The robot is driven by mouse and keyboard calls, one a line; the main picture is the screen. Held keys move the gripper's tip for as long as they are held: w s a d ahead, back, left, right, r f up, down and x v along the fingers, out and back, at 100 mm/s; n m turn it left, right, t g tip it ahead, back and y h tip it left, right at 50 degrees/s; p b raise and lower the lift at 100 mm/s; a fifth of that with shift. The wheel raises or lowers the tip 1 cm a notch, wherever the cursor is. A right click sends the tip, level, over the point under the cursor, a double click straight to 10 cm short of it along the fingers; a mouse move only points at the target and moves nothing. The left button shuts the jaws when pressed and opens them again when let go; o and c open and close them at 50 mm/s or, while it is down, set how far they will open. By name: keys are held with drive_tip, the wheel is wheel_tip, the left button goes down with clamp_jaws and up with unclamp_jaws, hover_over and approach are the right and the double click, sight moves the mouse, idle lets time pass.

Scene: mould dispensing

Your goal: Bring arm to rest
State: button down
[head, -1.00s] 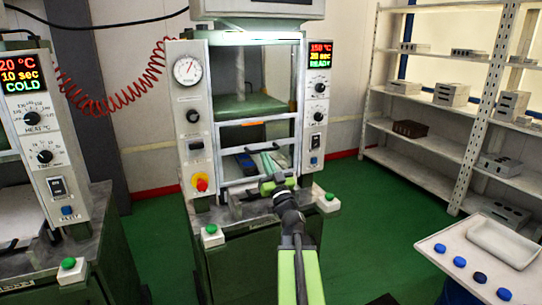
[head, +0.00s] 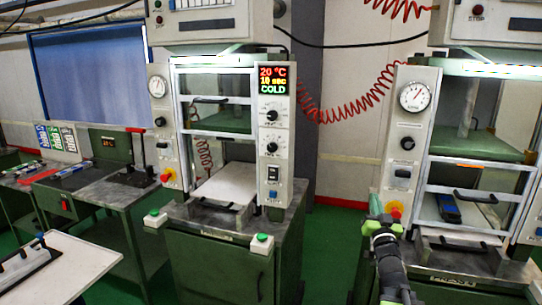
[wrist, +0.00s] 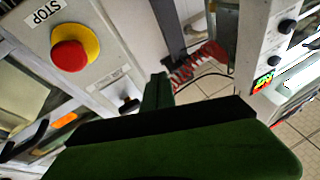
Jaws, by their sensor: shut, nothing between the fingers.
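My arm reaches up at the lower right of the head view, and my gripper (head: 376,207) is in front of the right press's (head: 412,150) left panel, close to its red and yellow stop button (head: 394,210). The gripper is shut and holds nothing. In the wrist view its green fingers (wrist: 158,95) show, with the stop button (wrist: 70,52) to their upper left. I cannot tell the exact gap between the gripper and the panel.
A second press (head: 235,65), reading 20 °C and COLD, stands left of centre. A dark blue object (head: 449,208) lies inside the right press. A white table (head: 60,268) and a green bench (head: 110,190) are at left. Green floor shows between the presses.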

drive_tip(key=w+a+f+g, duration=0.3)
drive_tip(key=a+f+g, duration=0.2)
drive_tip(key=a+f, duration=0.4)
drive_tip(key=s+a+f+g+y+p, duration=0.1)
drive_tip(key=s+a+f+g, duration=0.1)
drive_tip(key=a+f+g, duration=0.3)
drive_tip(key=s+a+f+g, duration=0.1)
drive_tip(key=s+a+f, duration=0.15)
drive_tip(key=f, duration=0.45)
drive_tip(key=s+a+f+n+g, duration=0.1)
drive_tip(key=s+f+g, duration=0.3)
drive_tip(key=s, duration=0.5)
drive_tip(key=s+a+f+n+g+y, duration=0.1)
drive_tip(key=s+f+g, duration=0.4)
drive_tip(key=s, duration=0.5)
drive_tip(key=shift+a+n+g+y, duration=0.3)
drive_tip(key=shift+a+n+g, duration=0.4)
drive_tip(key=shift+g, duration=0.1)
